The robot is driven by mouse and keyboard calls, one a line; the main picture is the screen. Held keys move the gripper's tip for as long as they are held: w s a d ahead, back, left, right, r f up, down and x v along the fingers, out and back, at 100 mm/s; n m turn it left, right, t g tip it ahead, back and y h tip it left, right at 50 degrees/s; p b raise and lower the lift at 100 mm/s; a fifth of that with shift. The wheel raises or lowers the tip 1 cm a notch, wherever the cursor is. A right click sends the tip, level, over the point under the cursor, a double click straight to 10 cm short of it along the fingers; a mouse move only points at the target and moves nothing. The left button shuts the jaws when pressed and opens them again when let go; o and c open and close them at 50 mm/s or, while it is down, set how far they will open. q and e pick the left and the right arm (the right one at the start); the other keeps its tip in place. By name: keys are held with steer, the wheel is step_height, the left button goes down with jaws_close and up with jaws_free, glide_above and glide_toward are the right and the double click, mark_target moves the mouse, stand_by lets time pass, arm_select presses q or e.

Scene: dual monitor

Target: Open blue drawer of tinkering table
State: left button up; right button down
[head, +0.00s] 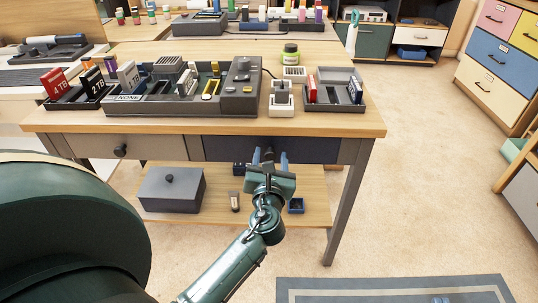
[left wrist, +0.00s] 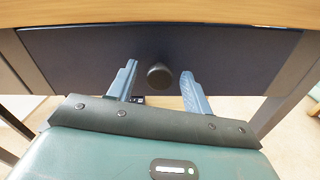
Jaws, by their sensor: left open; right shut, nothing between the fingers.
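The tinkering table (head: 375,125) has a dark blue drawer (head: 315,149) at the right of its front, which looks closed. The drawer front (left wrist: 80,60) fills much of the left wrist view, with a round dark knob (left wrist: 160,76) at its middle. My left gripper (head: 270,157) is in front of this drawer, below the tabletop edge. Its two blue fingers are open, one on each side of the knob, with gaps between knob and fingers in the left wrist view (left wrist: 158,73). I cannot tell how far the tips reach past the knob. My right gripper is not in view.
A grey drawer (head: 150,147) with a black knob is to the left. The tabletop holds a grey console (head: 190,95) and trays of small parts. A grey lidded box (head: 172,190) stands on the lower shelf (head: 220,212). Carpet (head: 430,200) is clear at the right.

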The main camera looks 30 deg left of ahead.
stand_by(0.3)
arm_select(q)
jaws_close()
stand_by(0.4)
